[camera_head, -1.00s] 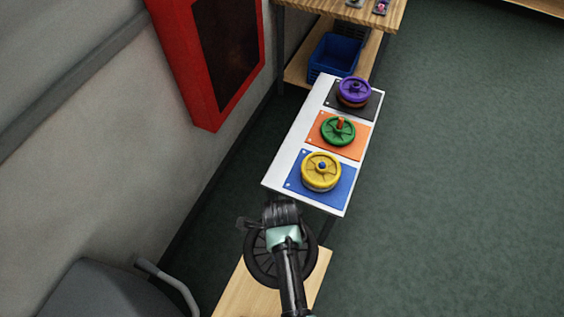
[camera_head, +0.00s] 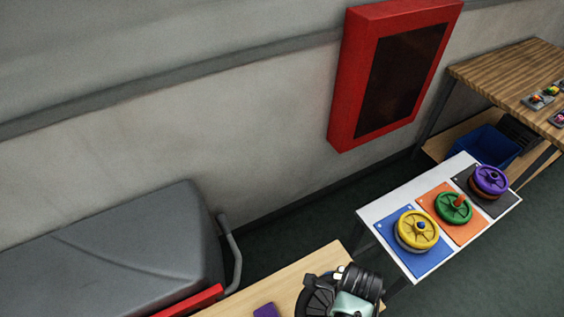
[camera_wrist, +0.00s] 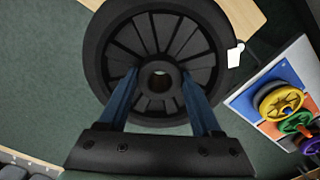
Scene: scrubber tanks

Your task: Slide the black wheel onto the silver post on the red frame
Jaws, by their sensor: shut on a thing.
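My gripper (camera_wrist: 160,80) is shut on the hub of the black wheel (camera_wrist: 160,22) in the wrist view. Its blue fingers lie on either side of the round hub hole, and the spoked face is toward the camera. In the head view the black wheel (camera_head: 318,297) is partly covered by my arm, at the bottom over the wooden table. Part of the red frame (camera_head: 188,301) shows at the bottom edge, under a grey tank (camera_head: 125,245). The silver post is not in view.
A white table (camera_head: 375,218) carries yellow (camera_head: 417,231), green (camera_head: 453,208) and purple (camera_head: 490,181) wheels on coloured plates. A wooden table (camera_head: 290,285) holds a small purple piece (camera_head: 266,311). A grey bent handle (camera_head: 231,252) stands beside the tank. A red cabinet (camera_head: 345,100) hangs on the wall.

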